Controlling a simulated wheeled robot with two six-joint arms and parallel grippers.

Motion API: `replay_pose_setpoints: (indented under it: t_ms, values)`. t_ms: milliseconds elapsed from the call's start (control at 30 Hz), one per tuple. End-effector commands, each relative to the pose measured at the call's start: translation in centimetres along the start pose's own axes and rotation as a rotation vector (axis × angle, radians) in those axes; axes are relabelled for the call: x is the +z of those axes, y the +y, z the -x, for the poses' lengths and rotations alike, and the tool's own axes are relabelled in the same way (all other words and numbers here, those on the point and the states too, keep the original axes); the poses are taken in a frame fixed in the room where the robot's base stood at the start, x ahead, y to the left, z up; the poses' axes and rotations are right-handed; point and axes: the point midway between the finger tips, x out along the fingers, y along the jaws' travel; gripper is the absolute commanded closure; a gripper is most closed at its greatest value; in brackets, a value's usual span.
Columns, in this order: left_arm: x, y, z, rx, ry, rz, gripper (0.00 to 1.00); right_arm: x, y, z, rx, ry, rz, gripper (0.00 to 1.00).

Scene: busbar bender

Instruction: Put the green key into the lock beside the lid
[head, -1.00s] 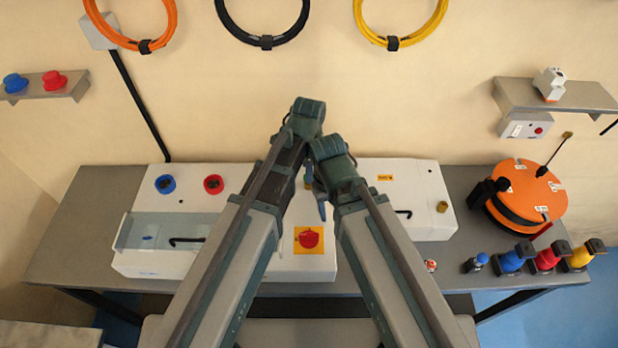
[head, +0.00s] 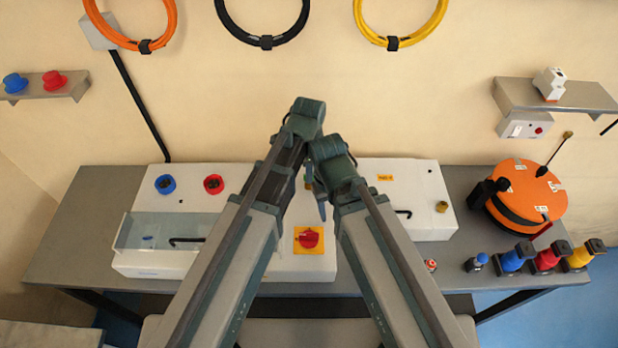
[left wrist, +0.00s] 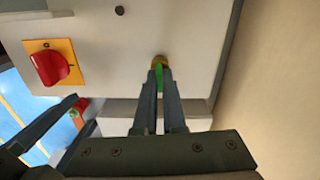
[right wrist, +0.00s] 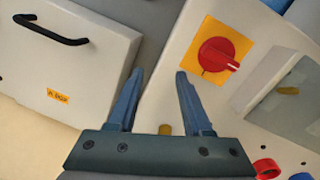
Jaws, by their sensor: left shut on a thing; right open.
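My left gripper (left wrist: 160,74) is shut on the green key (left wrist: 159,77), seen between its fingers in the left wrist view. The key is right at the brass lock (left wrist: 160,60) on the white panel. I cannot tell how deep it sits. In the right wrist view a brass piece (right wrist: 165,129) shows beyond my right gripper (right wrist: 161,72), which is open and empty. In the head view my arms hide most of this spot. The clear lid (head: 165,230) lies at the left of the white machine.
A red rotary switch (head: 309,238) on a yellow plate is near my grippers. A white box (head: 400,180) with a black handle and a brass knob (head: 442,206) stands at right. An orange reel (head: 525,190) and several coloured connectors (head: 512,258) are further right.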

Motion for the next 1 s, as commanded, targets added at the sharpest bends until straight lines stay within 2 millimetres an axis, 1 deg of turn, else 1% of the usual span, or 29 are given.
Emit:
replay_pose_setpoints:
  t_ms: [267, 1000]
  values:
    - [0.0, 0.1, 0.4, 0.001, 0.0, 0.0, 1.0, 0.0, 0.0, 0.4, 0.0, 0.0, 0.0, 0.5]
    - [0.0, 0.0, 2.5, 0.001, 0.0, 0.0, 1.0, 0.1, 0.2, 2.5, 0.0, 0.0, 0.0, 0.5]
